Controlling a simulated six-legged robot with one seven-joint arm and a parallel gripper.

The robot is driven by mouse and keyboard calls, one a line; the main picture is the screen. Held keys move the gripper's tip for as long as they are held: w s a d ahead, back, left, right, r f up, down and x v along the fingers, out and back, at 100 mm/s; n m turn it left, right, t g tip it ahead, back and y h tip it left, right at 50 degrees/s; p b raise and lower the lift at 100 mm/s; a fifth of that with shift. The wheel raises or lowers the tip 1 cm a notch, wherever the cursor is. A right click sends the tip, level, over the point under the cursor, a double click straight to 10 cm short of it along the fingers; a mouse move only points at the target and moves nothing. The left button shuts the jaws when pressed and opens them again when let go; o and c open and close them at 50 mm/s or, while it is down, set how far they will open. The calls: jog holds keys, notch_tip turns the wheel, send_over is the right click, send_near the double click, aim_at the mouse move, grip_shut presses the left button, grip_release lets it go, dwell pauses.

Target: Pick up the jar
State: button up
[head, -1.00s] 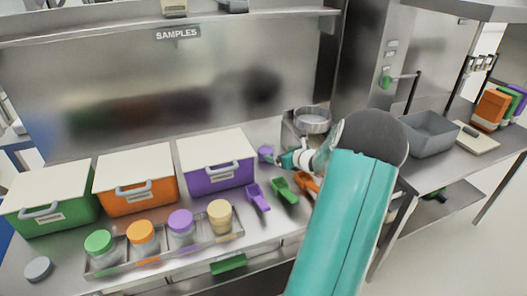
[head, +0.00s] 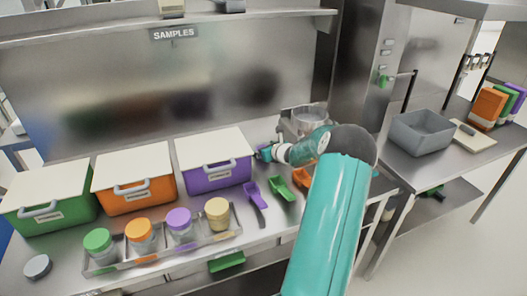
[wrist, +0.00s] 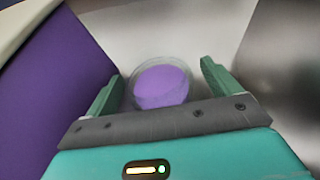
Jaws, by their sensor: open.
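A round, clear-walled jar (wrist: 162,86) with a purple top or contents stands on the steel counter in the wrist view. It shows between and just beyond the two green fingers of my gripper (wrist: 160,84), which are open. The jar's lower part is hidden by the gripper body. In the head view my gripper (head: 264,153) is at the right end of the purple bin (head: 218,177) and largely covers this jar. I cannot tell whether the fingers touch it.
The purple bin's wall (wrist: 55,85) rises close on the left in the wrist view. A tray (head: 165,254) holds several lidded jars in front. A purple scoop (head: 254,194) and a green scoop (head: 280,187) lie nearby. A metal pan (head: 310,118) stands behind my arm.

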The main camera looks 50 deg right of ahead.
jog(key=shift+c, duration=0.2)
jog(key=c, duration=1.2)
